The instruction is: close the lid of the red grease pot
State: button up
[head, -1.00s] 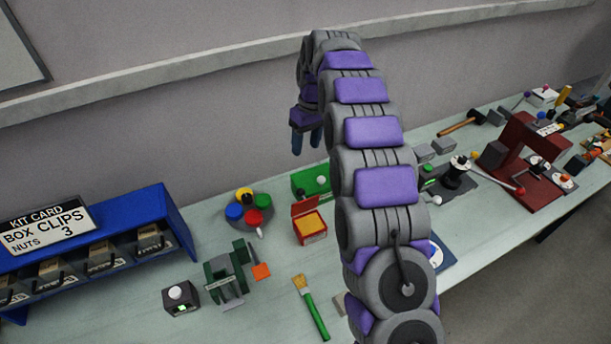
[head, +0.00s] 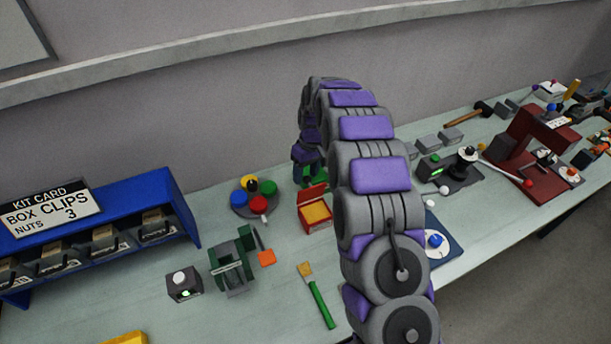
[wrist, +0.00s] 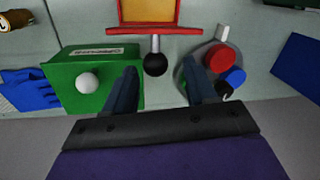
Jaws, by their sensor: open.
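The red grease pot (head: 315,216) stands on the bench with its lid (head: 312,193) up at the back. Yellow grease shows inside it. In the wrist view the pot (wrist: 161,10) is at the top edge, cut off by the frame. The lid (wrist: 153,31) is seen nearly edge-on, with a stem and black ball knob (wrist: 155,64) pointing toward my gripper (wrist: 159,69). The gripper is open, with one finger on each side of the knob in the picture; contact cannot be told. In the head view my gripper (head: 307,172) hangs behind the lid, its fingertips partly hidden.
A green box (wrist: 95,80) with a white knob is close by one finger. A round grey tray (wrist: 190,72) with coloured knobs is close by the other. A brush (head: 318,297) and a dark green clamp-like stand (head: 231,262) are in front. A blue bin rack (head: 185,205) stands left.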

jog(key=shift+f, duration=0.6)
jog(key=shift+d, duration=0.45)
jog(key=shift+a, duration=0.35)
jog(key=c, duration=0.7)
jog(key=shift+d, duration=0.1)
grip_shut()
